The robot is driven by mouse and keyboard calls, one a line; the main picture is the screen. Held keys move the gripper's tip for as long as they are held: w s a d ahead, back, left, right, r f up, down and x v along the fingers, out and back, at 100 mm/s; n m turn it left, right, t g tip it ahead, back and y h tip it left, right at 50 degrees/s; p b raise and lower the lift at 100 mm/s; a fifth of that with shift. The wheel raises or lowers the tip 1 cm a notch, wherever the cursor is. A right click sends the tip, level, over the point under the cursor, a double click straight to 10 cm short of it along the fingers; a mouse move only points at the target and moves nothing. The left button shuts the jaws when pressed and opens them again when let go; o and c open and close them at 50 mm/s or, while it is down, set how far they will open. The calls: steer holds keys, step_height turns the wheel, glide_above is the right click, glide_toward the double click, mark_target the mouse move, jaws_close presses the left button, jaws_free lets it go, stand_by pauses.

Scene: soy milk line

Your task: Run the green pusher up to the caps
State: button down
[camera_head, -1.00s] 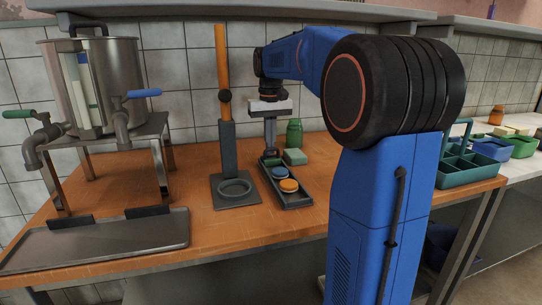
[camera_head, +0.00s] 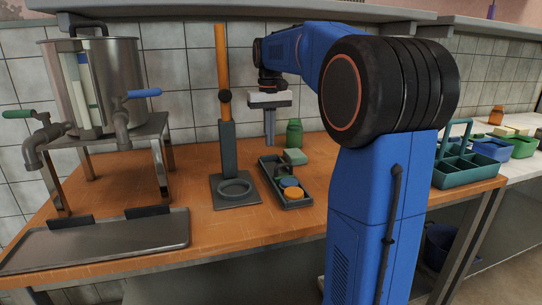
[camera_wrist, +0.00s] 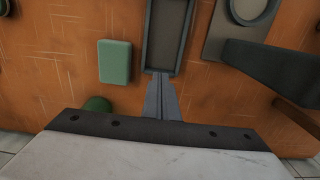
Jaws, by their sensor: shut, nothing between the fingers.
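The dark narrow tray (camera_head: 266,175) lies on the orange table, and its empty far part shows in the wrist view (camera_wrist: 163,40). A blue cap (camera_head: 288,182) and an orange cap (camera_head: 293,193) sit close together at its near end. My gripper (camera_head: 270,144) is shut and empty, raised above the far end of the tray. Its fingertips (camera_wrist: 163,76) also show in the wrist view.
A green block (camera_head: 295,157) and a green jar (camera_head: 294,133) stand right of the tray's far end. A stand with an orange post (camera_head: 222,60) is to its left. A steel pot (camera_head: 95,85) and a drip tray (camera_head: 100,240) are farther left.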

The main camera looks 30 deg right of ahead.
steer(key=shift+w+r, duration=0.2)
steer(key=shift+r, duration=3.05)
